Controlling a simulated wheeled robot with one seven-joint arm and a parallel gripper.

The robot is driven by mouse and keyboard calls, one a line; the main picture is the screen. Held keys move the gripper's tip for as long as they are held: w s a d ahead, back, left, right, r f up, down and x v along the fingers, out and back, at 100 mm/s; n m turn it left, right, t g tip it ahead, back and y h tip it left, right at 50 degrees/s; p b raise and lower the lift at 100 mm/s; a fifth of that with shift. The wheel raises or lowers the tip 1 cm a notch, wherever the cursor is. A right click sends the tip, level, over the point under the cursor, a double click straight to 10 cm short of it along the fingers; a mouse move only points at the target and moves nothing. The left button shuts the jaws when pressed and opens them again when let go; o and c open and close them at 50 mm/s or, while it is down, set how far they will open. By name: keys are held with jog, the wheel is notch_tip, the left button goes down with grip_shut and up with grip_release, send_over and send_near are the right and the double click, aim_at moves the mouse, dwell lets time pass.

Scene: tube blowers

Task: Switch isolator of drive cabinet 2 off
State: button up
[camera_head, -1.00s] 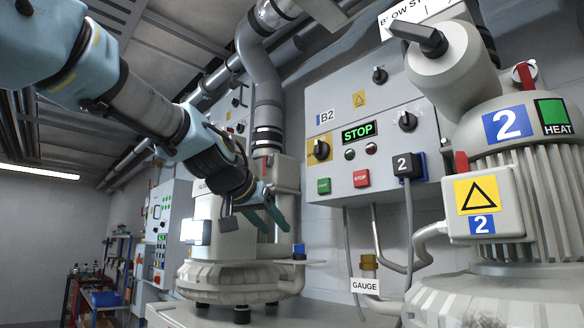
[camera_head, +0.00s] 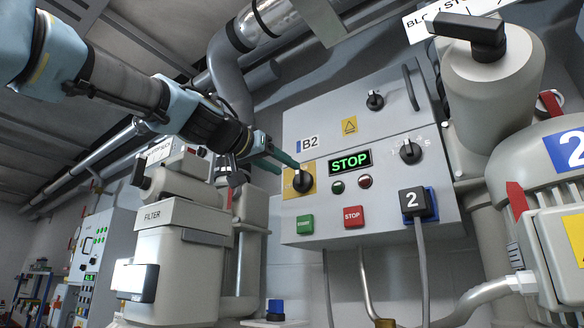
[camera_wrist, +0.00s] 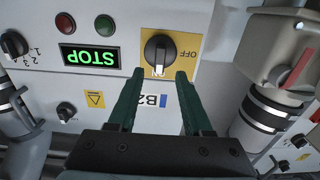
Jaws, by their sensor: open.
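The grey drive cabinet B2 (camera_head: 375,215) hangs on the wall with a lit green STOP display (camera_head: 350,162). Its isolator is a black rotary knob on a yellow plate (camera_head: 303,180). In the wrist view the isolator knob (camera_wrist: 159,52) shows upside down, its grip in line with the partly hidden ON mark and OFF to the right. My gripper (camera_head: 289,165) is open, its green fingers pointing at the isolator from the left. In the wrist view the fingertips (camera_wrist: 160,78) are spread to either side just below the knob. No contact shows.
A green START button (camera_head: 305,224), a red STOP button (camera_head: 353,216), another black knob (camera_head: 410,151) and a plug marked 2 (camera_head: 415,203) are on the cabinet. A filter housing (camera_head: 180,215) stands at left, blower 2 (camera_head: 545,190) at right. A cable hangs from the plug.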

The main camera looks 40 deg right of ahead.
aim_at(297, 175)
jog(key=shift+p+x, duration=0.4)
jog(key=shift+x, duration=1.95)
grip_shut()
